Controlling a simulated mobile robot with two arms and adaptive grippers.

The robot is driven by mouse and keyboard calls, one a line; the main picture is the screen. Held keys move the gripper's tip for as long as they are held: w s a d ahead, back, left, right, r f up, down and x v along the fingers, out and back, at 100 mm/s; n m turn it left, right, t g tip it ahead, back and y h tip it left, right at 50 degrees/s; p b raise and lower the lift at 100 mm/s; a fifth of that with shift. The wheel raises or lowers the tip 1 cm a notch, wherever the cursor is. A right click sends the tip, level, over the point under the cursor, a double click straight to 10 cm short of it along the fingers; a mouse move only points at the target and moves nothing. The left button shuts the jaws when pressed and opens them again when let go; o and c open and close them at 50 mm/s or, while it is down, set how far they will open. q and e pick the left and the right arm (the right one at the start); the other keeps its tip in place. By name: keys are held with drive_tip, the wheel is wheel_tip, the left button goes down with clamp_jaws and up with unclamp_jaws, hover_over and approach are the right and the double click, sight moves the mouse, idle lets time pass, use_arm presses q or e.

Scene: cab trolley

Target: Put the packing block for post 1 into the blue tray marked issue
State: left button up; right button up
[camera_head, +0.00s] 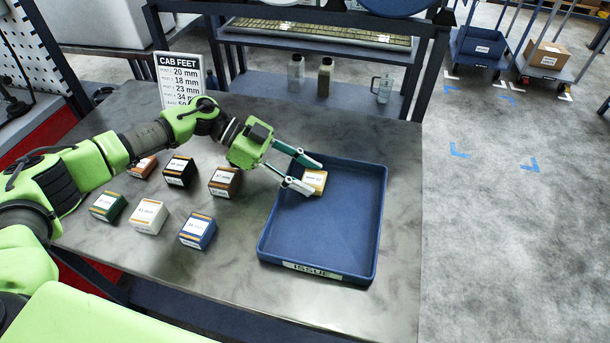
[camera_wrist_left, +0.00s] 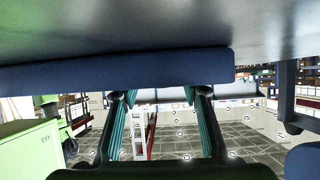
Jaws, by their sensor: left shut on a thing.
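The blue tray (camera_head: 262,243) marked ISSUE lies on the right part of the table. A small tan-yellow block (camera_head: 316,178) with a white label is inside the tray near its far left corner; its label is too small to read. My left gripper (camera_head: 307,174) reaches over the tray's left wall and is shut on this block. In the left wrist view its fingers (camera_wrist_left: 165,98) point toward a blue band that looks like the tray wall, and the block does not show clearly there. The sign (camera_head: 180,77) headed CAB FEET lists post 1 as 20 mm. My right gripper is not in view.
Left of the tray stand several labelled blocks: orange-brown (camera_head: 143,167), black (camera_head: 179,171), brown (camera_head: 224,182), green (camera_head: 108,207), white (camera_head: 149,216) and blue (camera_head: 197,231). Bottles (camera_head: 324,77) stand on a shelf behind. The tray's front half is bare.

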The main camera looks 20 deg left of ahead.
use_arm(q)
drive_tip(key=shift+f, duration=0.1)
drive_tip(key=o, duration=1.1)
drive_tip(key=shift+a+r, duration=0.2)
drive_tip(key=shift+r, duration=0.05)
drive_tip(key=p+v, duration=0.4)
drive_tip(key=v, duration=0.6)
drive_tip(key=shift+a+r, duration=0.15)
drive_tip(key=shift+a, duration=0.1)
drive_tip(key=shift+a+r, duration=0.2)
drive_tip(key=shift+a, duration=0.25)
